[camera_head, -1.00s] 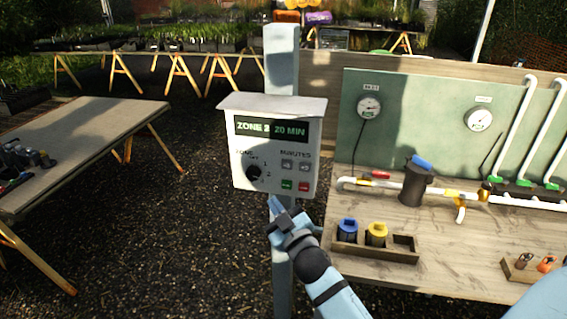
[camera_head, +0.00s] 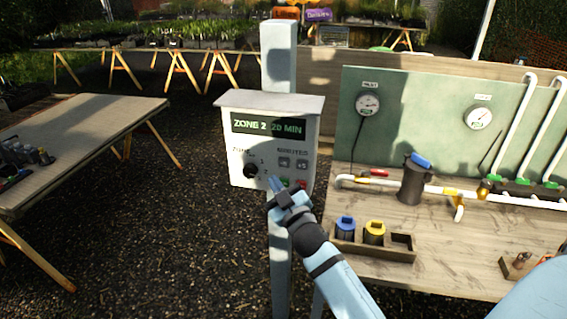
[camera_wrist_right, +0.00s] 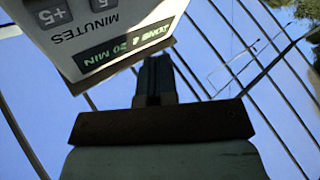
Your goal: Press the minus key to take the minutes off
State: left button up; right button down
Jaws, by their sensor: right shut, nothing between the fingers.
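The white control box (camera_head: 240,165) hangs on a grey post, and its display (camera_head: 268,126) reads "ZONE 2 20 MIN". The minus key (camera_head: 285,162) is the left of two grey keys under "MINUTES"; the plus key (camera_head: 302,164) is beside it. My right gripper (camera_head: 274,184) is shut and empty, its tips in front of the box's lower face, below the minus key in the picture. I cannot tell whether they touch the box. In the right wrist view the shut fingers (camera_wrist_right: 156,75) appear beside the upside-down panel (camera_wrist_right: 72,60). My left gripper is out of view.
A black zone knob (camera_head: 251,171) is left of the fingertips; green (camera_head: 285,183) and red (camera_head: 302,184) buttons are at the right. A workbench (camera_head: 455,265) with pipes and a wooden tray (camera_head: 374,251) stands right. Another table (camera_head: 95,125) stands left.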

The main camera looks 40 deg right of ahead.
jog(key=shift+w+d, duration=1.8)
jog(key=shift+d, duration=0.3)
jog(key=shift+w+d, duration=0.1)
jog(key=shift+d, duration=0.05)
dwell(0.4)
jog(key=shift+w+d, duration=0.2)
jog(key=shift+w+d, duration=0.2)
jog(key=shift+d, duration=0.05)
dwell(0.7)
dwell(0.4)
jog(key=shift+s+a, duration=0.55)
jog(key=shift+a, duration=0.05)
jog(key=shift+s+a+p, duration=0.2)
jog(key=shift+s+a, duration=0.6)
jog(key=shift+a, duration=0.2)
jog(key=shift+s+a+p, duration=0.15)
jog(key=shift+s+a, duration=0.65)
jog(key=shift+a, duration=0.15)
dwell(1.2)
